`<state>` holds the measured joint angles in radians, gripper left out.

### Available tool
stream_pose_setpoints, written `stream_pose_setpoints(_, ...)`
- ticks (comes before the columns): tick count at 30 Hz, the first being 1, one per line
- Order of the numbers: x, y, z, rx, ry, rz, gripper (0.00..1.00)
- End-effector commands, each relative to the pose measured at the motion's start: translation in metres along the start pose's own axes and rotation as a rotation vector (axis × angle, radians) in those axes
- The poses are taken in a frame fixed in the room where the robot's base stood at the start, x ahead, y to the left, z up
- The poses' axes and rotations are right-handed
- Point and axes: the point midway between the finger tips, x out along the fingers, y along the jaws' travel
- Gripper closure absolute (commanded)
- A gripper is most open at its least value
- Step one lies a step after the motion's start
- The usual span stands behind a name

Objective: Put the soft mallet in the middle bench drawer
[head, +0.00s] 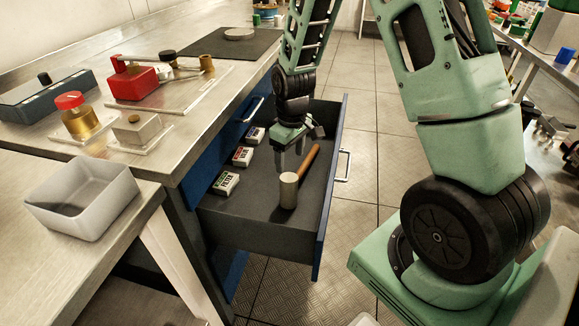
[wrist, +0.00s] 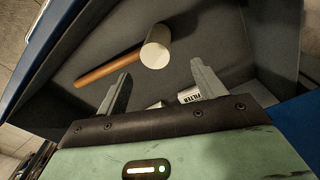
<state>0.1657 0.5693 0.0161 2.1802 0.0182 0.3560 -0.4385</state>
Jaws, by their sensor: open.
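The soft mallet (head: 288,192), with a pale cylindrical head and a brown wooden handle, lies in the open bench drawer (head: 240,233). Its handle points towards the back right of the drawer in the head view. My gripper (head: 289,160) points down inside or just above the drawer, close to the mallet. In the wrist view my gripper (wrist: 160,68) has its fingers wide apart with nothing between them. The mallet head (wrist: 156,47) and handle show beyond the fingertips, apart from them. Which drawer level this is cannot be told for certain.
Several small boxes, one marked FILTER (head: 226,182), lie along the drawer's left side. The drawer front (head: 331,190) stands out over the floor. A grey bin (head: 82,198), a red-topped jar (head: 75,117) and a red device (head: 133,82) stand on the benches.

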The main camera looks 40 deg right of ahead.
Motion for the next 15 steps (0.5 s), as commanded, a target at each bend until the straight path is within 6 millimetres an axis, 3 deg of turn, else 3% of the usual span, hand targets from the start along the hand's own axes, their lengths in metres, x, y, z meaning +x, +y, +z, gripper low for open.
stream_pose_setpoints(5, -0.017, -0.004, -0.001, -0.004, 0.001, -0.002, 0.31)
stream_pose_setpoints(8, -0.032, -0.031, -0.004, -0.032, 0.01, -0.014, 0.31)
stream_pose_setpoints(11, -0.06, -0.09, -0.001, -0.093, 0.02, -0.042, 0.31)
stream_pose_setpoints(15, -0.105, -0.192, 0.035, -0.209, 0.017, -0.076, 0.31)
